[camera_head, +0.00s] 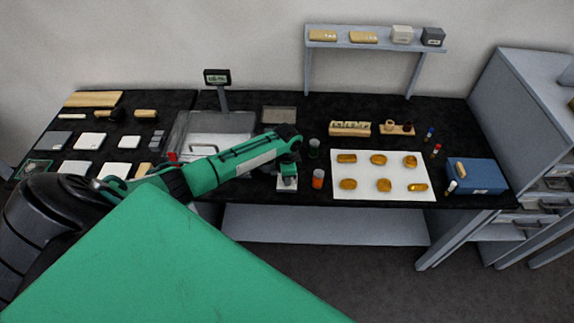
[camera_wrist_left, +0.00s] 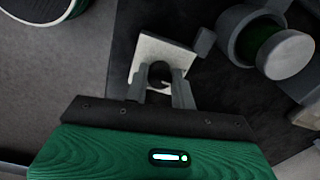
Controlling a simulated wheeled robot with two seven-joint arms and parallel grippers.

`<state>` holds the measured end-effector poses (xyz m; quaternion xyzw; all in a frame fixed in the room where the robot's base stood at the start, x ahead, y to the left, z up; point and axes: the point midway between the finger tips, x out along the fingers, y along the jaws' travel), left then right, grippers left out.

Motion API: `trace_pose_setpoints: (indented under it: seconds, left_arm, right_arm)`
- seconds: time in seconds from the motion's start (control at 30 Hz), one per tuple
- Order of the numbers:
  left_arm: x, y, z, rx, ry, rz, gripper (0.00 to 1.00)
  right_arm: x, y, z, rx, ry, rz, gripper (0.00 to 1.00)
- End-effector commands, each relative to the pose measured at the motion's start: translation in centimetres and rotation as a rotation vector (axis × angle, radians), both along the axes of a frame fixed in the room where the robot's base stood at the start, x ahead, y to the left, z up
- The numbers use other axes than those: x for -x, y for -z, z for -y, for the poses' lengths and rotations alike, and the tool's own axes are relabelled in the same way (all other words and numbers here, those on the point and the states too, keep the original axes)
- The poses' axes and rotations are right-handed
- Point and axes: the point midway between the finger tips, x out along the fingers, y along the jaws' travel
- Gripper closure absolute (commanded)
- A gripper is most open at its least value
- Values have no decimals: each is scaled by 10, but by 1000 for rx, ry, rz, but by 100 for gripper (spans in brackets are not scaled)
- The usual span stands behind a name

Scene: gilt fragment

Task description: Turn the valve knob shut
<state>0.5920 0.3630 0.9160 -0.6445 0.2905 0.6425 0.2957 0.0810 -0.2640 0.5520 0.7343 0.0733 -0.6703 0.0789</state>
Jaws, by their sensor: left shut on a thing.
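The valve is a small pale square block (camera_head: 288,184) near the front edge of the black table, left of the orange jar. In the left wrist view the pale plate (camera_wrist_left: 152,50) carries a dark round knob (camera_wrist_left: 160,72). My left gripper (camera_head: 288,172) points down over the block. In the left wrist view its two grey fingers (camera_wrist_left: 160,93) sit on either side of the knob, shut on it. The fingers and wrist hide part of the knob, and its turn angle cannot be read. My right gripper is in neither view.
An orange jar (camera_head: 318,180) and a dark green jar (camera_head: 313,150) stand close to the right. A white sheet (camera_head: 365,190) with several golden pieces lies further right. A scale (camera_head: 217,125) stands behind my left arm, and a blue box (camera_head: 476,177) at the right.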

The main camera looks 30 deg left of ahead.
Motion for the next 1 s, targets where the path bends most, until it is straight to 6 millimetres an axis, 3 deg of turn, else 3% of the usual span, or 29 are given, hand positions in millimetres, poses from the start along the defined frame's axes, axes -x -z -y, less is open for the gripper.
trace_pose_setpoints:
  seconds: [0.4, 0.43, 0.53, 0.87, 1.0]
  left_arm:
    - [-1, -1, -1, -1, -9, 2, 98]
    - [-1, -1, -1, -1, -9, 2, 73]
    - [-1, -1, -1, -1, -9, 2, 53]
    - [-1, -2, 0, 0, -7, 1, 53]
    - [-1, -12, -1, 0, -6, 4, 53]
  right_arm:
    - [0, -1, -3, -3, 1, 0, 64]
    - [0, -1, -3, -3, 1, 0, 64]
    - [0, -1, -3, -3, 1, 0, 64]
    - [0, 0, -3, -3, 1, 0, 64]
    - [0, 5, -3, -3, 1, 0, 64]
